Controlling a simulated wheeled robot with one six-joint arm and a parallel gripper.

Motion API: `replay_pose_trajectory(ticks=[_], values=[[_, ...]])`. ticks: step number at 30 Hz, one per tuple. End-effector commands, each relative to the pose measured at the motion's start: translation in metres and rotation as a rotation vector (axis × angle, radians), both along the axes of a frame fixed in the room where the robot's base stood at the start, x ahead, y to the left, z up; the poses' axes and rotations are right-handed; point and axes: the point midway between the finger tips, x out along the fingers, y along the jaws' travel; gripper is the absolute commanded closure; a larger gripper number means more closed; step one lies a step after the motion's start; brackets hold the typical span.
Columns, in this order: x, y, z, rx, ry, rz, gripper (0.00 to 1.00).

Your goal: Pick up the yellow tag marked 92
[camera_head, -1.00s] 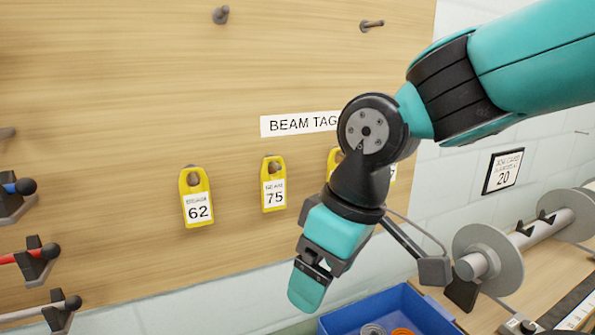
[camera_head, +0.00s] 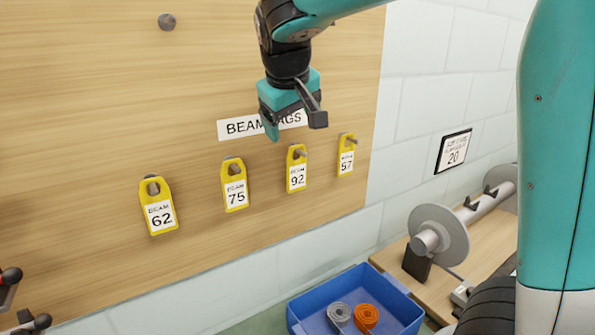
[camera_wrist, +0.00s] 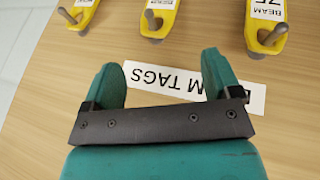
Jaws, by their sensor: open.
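The yellow tag marked 92 (camera_head: 297,177) hangs on a peg on the wooden board, between the tags marked 75 and 57. My gripper (camera_head: 273,128) is in front of the "BEAM TAGS" label, above and a little left of the 92 tag. In the wrist view my gripper (camera_wrist: 160,72) has its two fingers apart with nothing between them. The upside-down wrist view shows a yellow tag (camera_wrist: 155,20) at the top middle, beyond the fingertips; its number is cut off, but its place beside 75 fits 92.
Tags 62 (camera_head: 158,218), 75 (camera_head: 235,196) and 57 (camera_head: 346,163) hang on neighbouring pegs. A bare peg (camera_head: 167,21) sticks out higher up. A blue bin (camera_head: 305,312) with grey and orange coils stands below. A roller with flanges (camera_head: 440,232) is at the right.

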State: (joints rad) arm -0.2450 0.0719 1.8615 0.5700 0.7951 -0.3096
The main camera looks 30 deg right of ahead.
Motion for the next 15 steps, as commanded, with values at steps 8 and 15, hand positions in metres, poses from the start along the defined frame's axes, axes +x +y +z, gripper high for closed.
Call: replay_pose_trajectory(ticks=[8,15], values=[[0.015,-0.012,-0.033,0.0,0.001,-0.001,0.17],[0.025,-0.023,-0.052,-0.001,0.006,-0.002,0.17]])
